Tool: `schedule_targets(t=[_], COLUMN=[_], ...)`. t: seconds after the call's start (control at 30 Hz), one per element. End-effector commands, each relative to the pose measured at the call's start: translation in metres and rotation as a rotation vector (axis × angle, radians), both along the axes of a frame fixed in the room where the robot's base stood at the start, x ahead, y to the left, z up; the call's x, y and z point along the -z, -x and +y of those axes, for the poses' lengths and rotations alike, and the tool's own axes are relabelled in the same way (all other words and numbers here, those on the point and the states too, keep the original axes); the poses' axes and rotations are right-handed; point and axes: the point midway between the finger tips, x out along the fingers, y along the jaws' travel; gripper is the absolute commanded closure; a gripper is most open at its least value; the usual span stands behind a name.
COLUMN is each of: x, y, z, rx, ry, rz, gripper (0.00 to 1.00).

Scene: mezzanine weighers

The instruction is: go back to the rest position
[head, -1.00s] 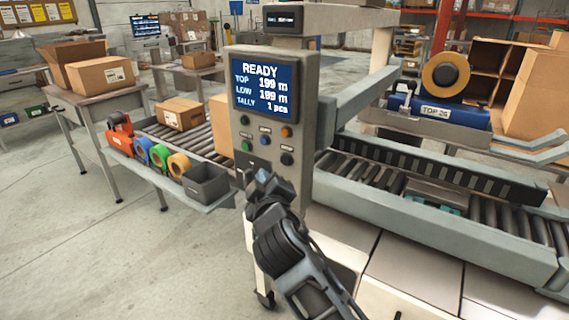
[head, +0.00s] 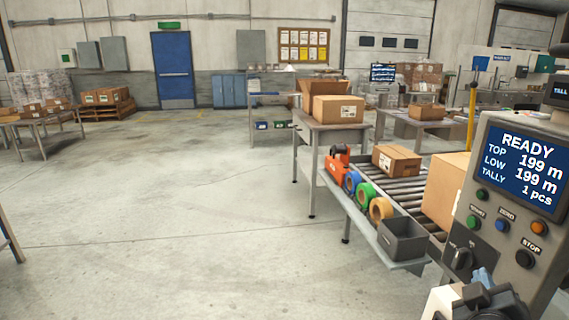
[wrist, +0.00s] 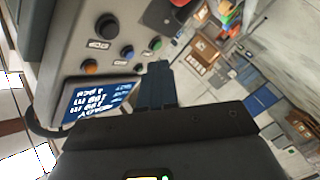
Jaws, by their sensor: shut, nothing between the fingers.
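My gripper (wrist: 157,72) is shut and empty in the wrist view, its dark fingers together at the middle of the picture. It points past the weigher's control panel (wrist: 85,45), which fills the upper left with its buttons and screen. In the head view my gripper (head: 482,278) shows at the bottom right, just in front of the lower part of the control panel (head: 480,180). I cannot tell the exact gap between them. The screen (head: 524,168) reads READY, TOP 199 m, LOW 199 m, TALLY 1 pcs.
A shelf with tape rolls (head: 365,195), an orange dispenser (head: 338,165) and a grey bin (head: 402,238) runs beside the roller conveyor (head: 408,188). Cartons (head: 338,109) stand on a table behind. The floor (head: 170,220) at left is wide and clear.

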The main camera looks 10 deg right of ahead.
Motion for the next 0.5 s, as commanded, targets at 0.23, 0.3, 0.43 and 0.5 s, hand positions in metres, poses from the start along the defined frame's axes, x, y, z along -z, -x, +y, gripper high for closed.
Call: schedule_targets(t=[0.23, 0.3, 0.43, 0.5], x=[0.061, 0.074, 0.088, 0.092], y=[0.063, 0.085, 0.128, 0.153], z=[0.072, 0.092, 0.124, 0.139], rx=[-0.192, -0.244, -0.328, -0.365], ry=[-0.161, -0.214, -0.315, -0.369], rz=[0.009, 0.004, -0.006, -0.014], gripper=[1.00, 1.00, 1.00, 1.00])
